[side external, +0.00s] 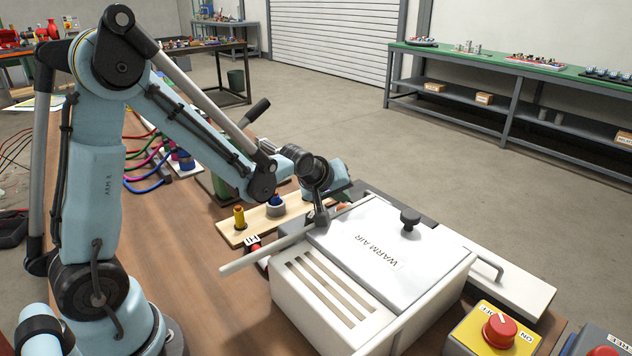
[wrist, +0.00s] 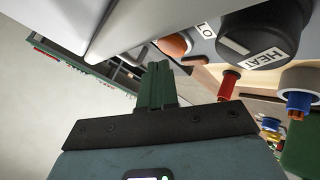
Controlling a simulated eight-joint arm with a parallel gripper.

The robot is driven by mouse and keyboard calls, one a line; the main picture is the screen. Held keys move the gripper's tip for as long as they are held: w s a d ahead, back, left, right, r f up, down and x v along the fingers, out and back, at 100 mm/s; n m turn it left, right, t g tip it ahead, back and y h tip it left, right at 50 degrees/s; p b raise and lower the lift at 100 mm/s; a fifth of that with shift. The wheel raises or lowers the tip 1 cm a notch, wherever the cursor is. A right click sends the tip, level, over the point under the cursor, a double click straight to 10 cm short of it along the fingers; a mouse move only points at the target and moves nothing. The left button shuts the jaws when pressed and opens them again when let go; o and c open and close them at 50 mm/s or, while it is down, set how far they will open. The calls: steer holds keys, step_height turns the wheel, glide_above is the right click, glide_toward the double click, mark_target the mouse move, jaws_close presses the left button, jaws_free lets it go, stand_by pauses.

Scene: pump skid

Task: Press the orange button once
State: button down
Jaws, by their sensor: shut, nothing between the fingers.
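The orange button (wrist: 175,44) shows near the top middle of the wrist view, on a pale panel marked LO, partly covered by a white edge. My gripper (wrist: 157,80) is shut and empty, its fingertips just below and left of the button in the picture. I cannot tell whether they touch. In the side view, my wrist is beyond the white WARM AIR box (side external: 370,250). The fingertips and most of the panel behind it are hard to make out there.
A black HEAT knob (wrist: 262,38) is right of the button, with a red peg (wrist: 229,84) below it. A yellow box with a red knob (side external: 499,330) stands at the front right. A wooden board with pegs (side external: 262,222) lies left of the WARM AIR box.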

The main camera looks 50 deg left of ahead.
steer(key=shift+w+d+f, duration=0.1)
steer(key=shift+d+f, duration=0.05)
steer(key=shift+f, duration=0.7)
stand_by(1.2)
steer(key=shift+r, duration=0.25)
stand_by(0.4)
steer(key=shift+r, duration=2.45)
steer(key=shift+s, duration=0.2)
steer(key=s+d+r+m+g+h, duration=0.1)
steer(key=s+d+m, duration=0.2)
steer(key=s, duration=0.6)
steer(key=s+d+r+m+g, duration=0.1)
steer(key=s+d+m, duration=0.2)
steer(key=s+m, duration=0.5)
steer(key=shift+s+d+r+m+h, duration=0.3)
steer(key=shift+s+d+r+h, duration=0.1)
steer(key=shift+s, duration=0.5)
steer(key=shift+w, duration=0.1)
